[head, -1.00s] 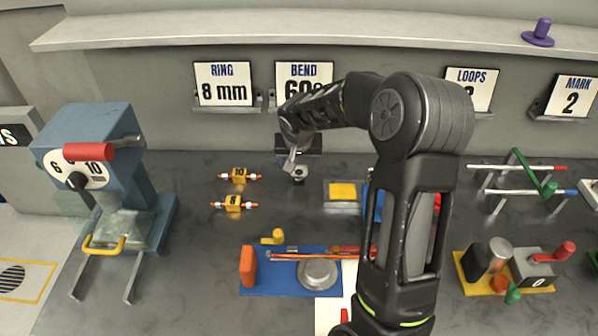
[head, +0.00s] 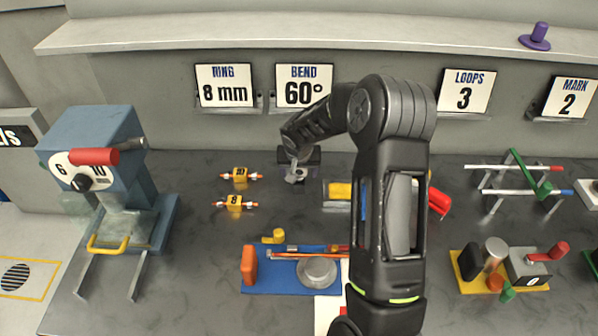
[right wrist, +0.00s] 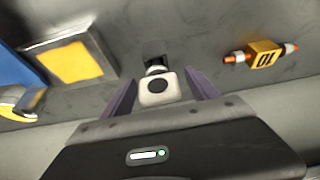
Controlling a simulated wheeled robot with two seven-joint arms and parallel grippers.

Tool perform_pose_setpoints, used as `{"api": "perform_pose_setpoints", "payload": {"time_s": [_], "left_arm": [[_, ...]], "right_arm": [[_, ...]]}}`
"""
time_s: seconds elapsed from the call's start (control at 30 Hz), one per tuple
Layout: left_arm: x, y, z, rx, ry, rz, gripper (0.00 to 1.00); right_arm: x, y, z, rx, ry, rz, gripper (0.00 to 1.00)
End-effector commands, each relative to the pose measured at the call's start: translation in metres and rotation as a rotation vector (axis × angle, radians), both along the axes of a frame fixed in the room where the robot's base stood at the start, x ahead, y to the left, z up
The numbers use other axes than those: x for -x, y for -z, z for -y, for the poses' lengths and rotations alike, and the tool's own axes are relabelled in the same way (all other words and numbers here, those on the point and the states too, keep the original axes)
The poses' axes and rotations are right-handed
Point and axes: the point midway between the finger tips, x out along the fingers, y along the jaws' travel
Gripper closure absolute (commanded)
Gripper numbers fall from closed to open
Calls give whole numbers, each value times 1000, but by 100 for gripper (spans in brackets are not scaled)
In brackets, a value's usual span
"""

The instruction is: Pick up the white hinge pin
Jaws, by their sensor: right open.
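A small white rounded piece with a dark round spot (right wrist: 157,88) stands on the dark bench in the right wrist view; it appears to be the white hinge pin. Below it is a narrower, shiny part beside a dark patch. My right gripper (right wrist: 161,80) is open, with one purple-grey finger on each side of the white piece and a gap visible on both sides. In the head view my right gripper (head: 296,174) is low over the bench behind the blue mat, and its own wrist hides much of the piece. My left gripper is not in view.
Two orange blocks, marked 10 (head: 240,175) and 8 (head: 234,203), lie left of the gripper. A yellow-topped metal block (head: 338,191) is close on its right. A blue mat with parts (head: 262,287) lies in front. The wall with signs (head: 304,87) rises behind.

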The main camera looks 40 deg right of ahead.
Motion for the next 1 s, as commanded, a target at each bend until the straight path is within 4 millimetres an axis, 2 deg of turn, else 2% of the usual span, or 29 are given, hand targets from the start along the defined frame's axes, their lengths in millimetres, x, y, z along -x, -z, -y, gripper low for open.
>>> {"api": "perform_pose_setpoints", "payload": {"time_s": [0.43, 1.0], "left_arm": [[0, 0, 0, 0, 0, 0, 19], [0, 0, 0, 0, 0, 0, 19]], "right_arm": [[0, 0, 0, 0, -1, -1, 31], [0, 0, 0, 0, -1, -1, 77]]}}
